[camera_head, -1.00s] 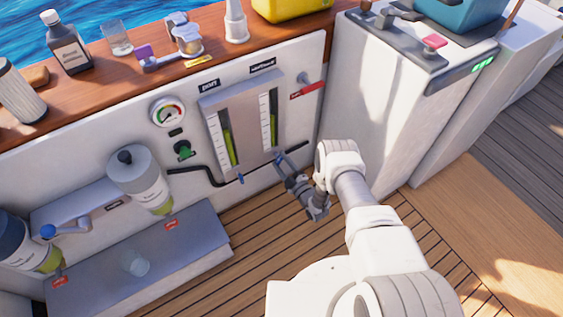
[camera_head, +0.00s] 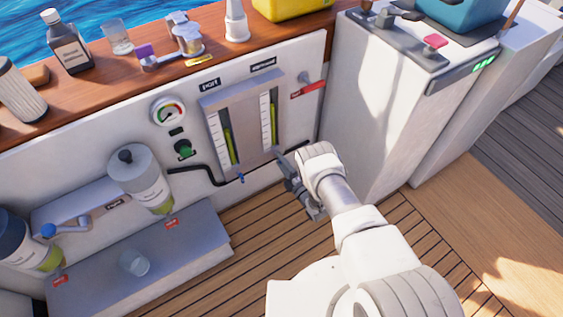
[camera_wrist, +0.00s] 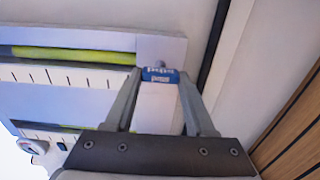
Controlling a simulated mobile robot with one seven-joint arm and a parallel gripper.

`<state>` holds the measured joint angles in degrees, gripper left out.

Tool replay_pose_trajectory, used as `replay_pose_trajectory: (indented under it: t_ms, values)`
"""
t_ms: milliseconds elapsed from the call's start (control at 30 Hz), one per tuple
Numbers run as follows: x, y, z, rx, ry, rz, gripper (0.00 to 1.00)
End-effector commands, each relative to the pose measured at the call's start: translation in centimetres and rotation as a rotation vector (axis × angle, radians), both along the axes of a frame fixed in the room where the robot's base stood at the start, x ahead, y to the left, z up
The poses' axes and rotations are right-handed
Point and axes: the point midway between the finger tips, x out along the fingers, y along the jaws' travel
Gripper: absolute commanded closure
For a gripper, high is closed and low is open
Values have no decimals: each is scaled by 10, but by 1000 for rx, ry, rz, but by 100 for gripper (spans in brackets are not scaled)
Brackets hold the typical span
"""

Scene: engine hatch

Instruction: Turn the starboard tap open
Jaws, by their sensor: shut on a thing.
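The starboard tap (camera_wrist: 160,75) is a small blue handle at the bottom end of a sight tube, in the wrist view. My gripper (camera_wrist: 159,78) is shut on it, with one finger at each side. In the head view, my gripper (camera_head: 281,158) reaches the lower right corner of the grey gauge panel (camera_head: 246,120) and hides most of this tap. The starboard tube (camera_head: 268,118) with yellow-green fluid runs up above it. The port tap (camera_head: 241,178), also blue, hangs below the left tube (camera_head: 226,140).
A black hose (camera_head: 205,175) runs along the wall by the taps. A red lever (camera_head: 310,88) is on the wall above right. A white console (camera_head: 375,100) stands close right of my arm. A grey step (camera_head: 190,245) is at lower left; open deck lies below.

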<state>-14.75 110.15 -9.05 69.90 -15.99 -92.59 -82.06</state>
Motion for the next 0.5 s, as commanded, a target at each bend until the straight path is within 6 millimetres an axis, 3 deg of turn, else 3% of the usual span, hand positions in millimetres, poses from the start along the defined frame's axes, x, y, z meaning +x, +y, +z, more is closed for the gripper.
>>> replay_pose_trajectory:
  t_ms: [467, 500]
  values:
    - [2, 1, 1, -12, -11, 0, 100]
    - [2, 1, 1, -12, -11, 1, 38]
